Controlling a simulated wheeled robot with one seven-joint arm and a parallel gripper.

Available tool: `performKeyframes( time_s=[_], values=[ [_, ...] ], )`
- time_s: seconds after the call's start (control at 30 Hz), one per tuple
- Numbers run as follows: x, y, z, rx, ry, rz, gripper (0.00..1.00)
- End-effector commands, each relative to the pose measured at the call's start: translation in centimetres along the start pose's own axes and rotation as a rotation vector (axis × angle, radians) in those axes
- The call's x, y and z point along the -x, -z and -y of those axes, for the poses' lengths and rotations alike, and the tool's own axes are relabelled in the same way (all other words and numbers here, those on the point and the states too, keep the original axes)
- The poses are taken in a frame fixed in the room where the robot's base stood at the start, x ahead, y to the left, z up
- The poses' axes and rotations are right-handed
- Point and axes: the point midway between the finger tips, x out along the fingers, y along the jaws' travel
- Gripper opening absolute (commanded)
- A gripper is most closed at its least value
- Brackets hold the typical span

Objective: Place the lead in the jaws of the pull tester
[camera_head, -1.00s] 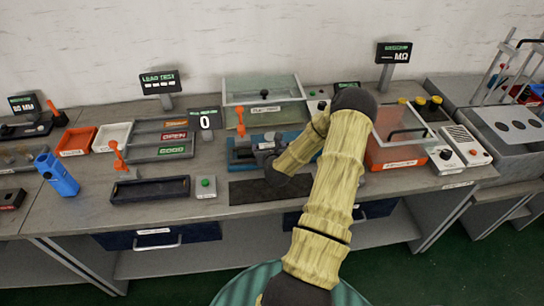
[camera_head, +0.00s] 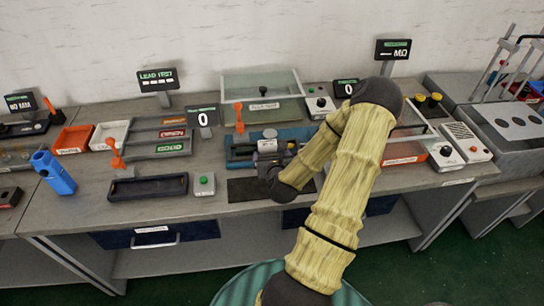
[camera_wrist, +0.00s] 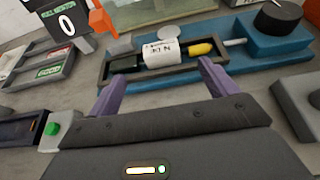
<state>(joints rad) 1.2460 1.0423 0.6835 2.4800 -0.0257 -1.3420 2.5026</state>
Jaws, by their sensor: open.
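The blue pull tester (camera_head: 238,150) stands at the middle of the bench, and its blue body (camera_wrist: 262,46) spans the upper wrist view. What looks like the lead, a white labelled sleeve (camera_wrist: 161,51) with a yellow part (camera_wrist: 202,48) at its right and a dark part at its left, lies level in the tester's dark channel. The white sleeve also shows in the head view (camera_head: 267,145). Whether the jaws clamp it cannot be told. My gripper (camera_wrist: 158,82) is open and empty. Its purple fingers are apart, just in front of the channel and clear of the lead.
The display (camera_head: 203,117) reads 0. A green-button box (camera_head: 204,184) and a dark tray (camera_head: 148,187) are left of my gripper. Sorting trays (camera_head: 172,135) lie behind them. A dark mat (camera_head: 243,190) lies in front of the tester. A clear-lidded box (camera_head: 262,100) stands behind it.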

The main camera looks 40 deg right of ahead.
Motion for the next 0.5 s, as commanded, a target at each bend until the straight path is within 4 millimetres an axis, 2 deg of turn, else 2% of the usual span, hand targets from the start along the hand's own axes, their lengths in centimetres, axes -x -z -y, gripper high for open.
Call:
performKeyframes(
  time_s=[0.4, 0.5],
  values=[
    [-0.03, 0.01, -0.03, 0.002, -0.001, -0.001, 0.85],
    [0.01, -0.01, -0.62, 0.049, -0.018, -0.011, 0.85]
  ],
)
